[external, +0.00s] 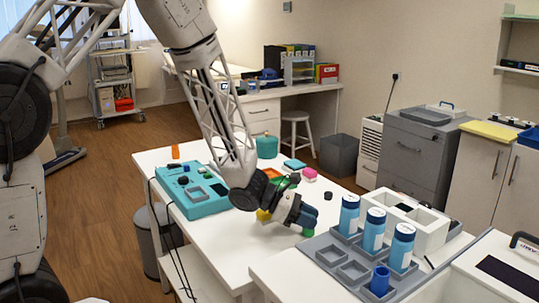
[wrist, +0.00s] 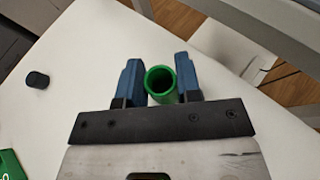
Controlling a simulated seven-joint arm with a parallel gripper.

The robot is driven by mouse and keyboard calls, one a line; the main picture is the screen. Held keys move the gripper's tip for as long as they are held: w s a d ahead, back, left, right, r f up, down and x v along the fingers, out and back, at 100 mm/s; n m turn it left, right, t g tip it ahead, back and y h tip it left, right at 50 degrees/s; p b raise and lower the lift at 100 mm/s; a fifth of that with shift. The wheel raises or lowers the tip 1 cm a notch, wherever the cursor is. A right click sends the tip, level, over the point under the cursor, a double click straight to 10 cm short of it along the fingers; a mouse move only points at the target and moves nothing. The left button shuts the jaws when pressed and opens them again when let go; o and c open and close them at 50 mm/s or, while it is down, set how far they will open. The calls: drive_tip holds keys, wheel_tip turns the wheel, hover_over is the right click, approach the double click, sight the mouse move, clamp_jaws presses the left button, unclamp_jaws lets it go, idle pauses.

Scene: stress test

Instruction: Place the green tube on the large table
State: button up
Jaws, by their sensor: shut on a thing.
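The green tube (wrist: 161,84) stands between the two blue fingers of my gripper (wrist: 159,80) in the wrist view, its open round end facing the camera. My gripper is shut on it. In the external view my gripper (external: 305,219) is low over the right part of the large white table (external: 222,253), near its edge. I cannot tell whether the tube touches the tabletop. The table also shows in the wrist view (wrist: 85,55) as a white surface under the gripper.
A small black cylinder (external: 328,195) stands on the table beside my gripper. A grey rack (external: 330,251) with blue-capped bottles (external: 374,230) stands close at the right.

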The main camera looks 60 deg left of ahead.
drive_tip(key=shift+f, duration=0.1)
drive_tip(key=o, duration=0.9)
drive_tip(key=shift+a+r, duration=0.1)
drive_tip(key=shift+r, duration=0.1)
drive_tip(key=shift+s+a+r, duration=0.25)
drive_tip(key=shift+s+a, duration=0.15)
drive_tip(key=shift+s, duration=0.05)
drive_tip(key=v, duration=1)
drive_tip(key=shift+s+a, duration=0.15)
drive_tip(key=shift+s, duration=0.05)
drive_tip(key=shift+r, duration=0.1)
